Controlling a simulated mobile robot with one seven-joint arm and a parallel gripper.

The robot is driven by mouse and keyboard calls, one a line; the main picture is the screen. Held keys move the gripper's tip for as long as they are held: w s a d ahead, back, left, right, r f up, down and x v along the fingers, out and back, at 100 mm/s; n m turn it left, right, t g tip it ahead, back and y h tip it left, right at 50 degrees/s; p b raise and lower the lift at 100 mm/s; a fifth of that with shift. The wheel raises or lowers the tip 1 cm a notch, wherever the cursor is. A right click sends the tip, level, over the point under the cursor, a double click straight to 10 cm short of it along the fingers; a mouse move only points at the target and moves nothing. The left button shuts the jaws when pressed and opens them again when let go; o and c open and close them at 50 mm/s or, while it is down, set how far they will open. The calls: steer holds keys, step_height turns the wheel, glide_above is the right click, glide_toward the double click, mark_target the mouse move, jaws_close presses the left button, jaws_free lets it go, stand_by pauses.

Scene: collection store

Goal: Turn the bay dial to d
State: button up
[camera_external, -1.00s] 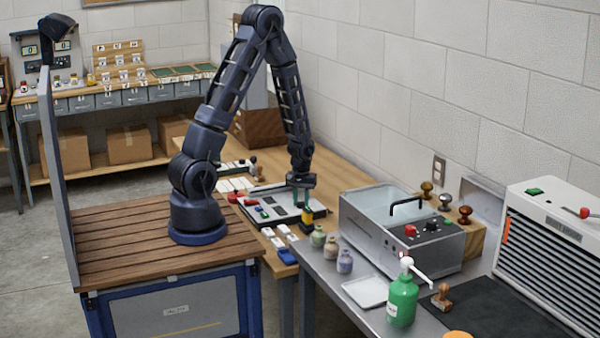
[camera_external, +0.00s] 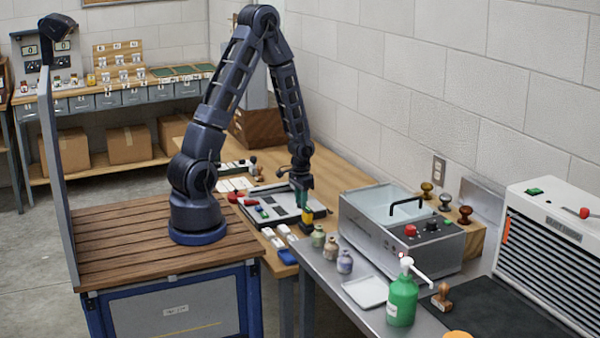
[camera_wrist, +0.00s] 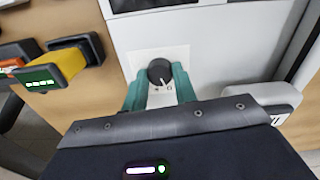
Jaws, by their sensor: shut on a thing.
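The bay dial (camera_wrist: 159,71) is a small round black knob with a white pointer line, set on a pale label plate on a light grey panel. In the wrist view its pointer points down and slightly right, toward small marks too small to read. My gripper (camera_wrist: 161,82) has teal fingers, one on each side of the knob, and is shut on it.
A yellow-and-black handle with a green display (camera_wrist: 65,65) is left of the dial. A pale grey block (camera_wrist: 265,98) is at its right. In the external view, a metal box (camera_external: 380,240) and small jars (camera_external: 331,249) stand to the right of my gripper.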

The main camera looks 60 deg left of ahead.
steer(key=shift+m, duration=0.3)
steer(key=o, duration=1)
steer(key=shift+c, duration=0.2)
step_height(320, 180, up, 11)
steer(key=shift+f, duration=0.1)
stand_by(0.3)
